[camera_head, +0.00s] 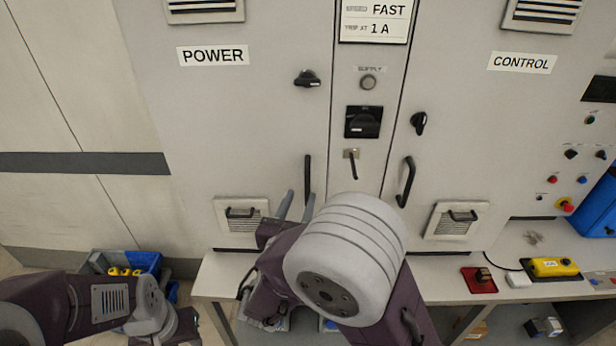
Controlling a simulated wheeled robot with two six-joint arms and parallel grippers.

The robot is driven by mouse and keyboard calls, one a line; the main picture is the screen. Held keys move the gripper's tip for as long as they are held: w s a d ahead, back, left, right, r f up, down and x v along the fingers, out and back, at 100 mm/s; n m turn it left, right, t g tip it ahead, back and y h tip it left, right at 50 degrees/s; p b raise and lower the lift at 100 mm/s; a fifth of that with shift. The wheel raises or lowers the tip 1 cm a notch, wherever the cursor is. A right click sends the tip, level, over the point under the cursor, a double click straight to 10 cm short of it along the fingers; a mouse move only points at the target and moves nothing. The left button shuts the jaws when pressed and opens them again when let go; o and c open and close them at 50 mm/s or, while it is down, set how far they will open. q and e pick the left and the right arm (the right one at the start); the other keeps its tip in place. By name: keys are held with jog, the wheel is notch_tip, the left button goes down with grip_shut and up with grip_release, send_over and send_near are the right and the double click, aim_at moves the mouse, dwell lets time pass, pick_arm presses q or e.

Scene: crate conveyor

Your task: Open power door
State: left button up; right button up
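The power door (225,120) is the grey cabinet door at left with the POWER label (212,55); it looks shut. Its black upright handle (308,172) is near its right edge. A black rotary latch (307,79) above the handle lies roughly level. My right gripper (297,206) is just below and left of the handle, its two grey fingers apart. The handle's lower end is close to the right finger; I cannot tell whether they touch. My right arm hides the area below. My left arm (110,300) is low at the left, and its fingers do not show.
A centre panel has a black main switch (362,122) and a small key-like lever (352,160). The control door (470,130) with its handle (406,182) is at right. A bench (450,285) below carries a red tray (478,280) and yellow pendant (552,268). A blue crate (150,262) stands lower left.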

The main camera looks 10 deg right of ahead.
aim_at(306, 181)
jog(key=p+x, duration=0.1)
jog(key=x, duration=0.7)
jog(key=shift+w+d+f, duration=0.1)
jog(key=shift+w, duration=0.2)
grip_shut()
dwell(0.9)
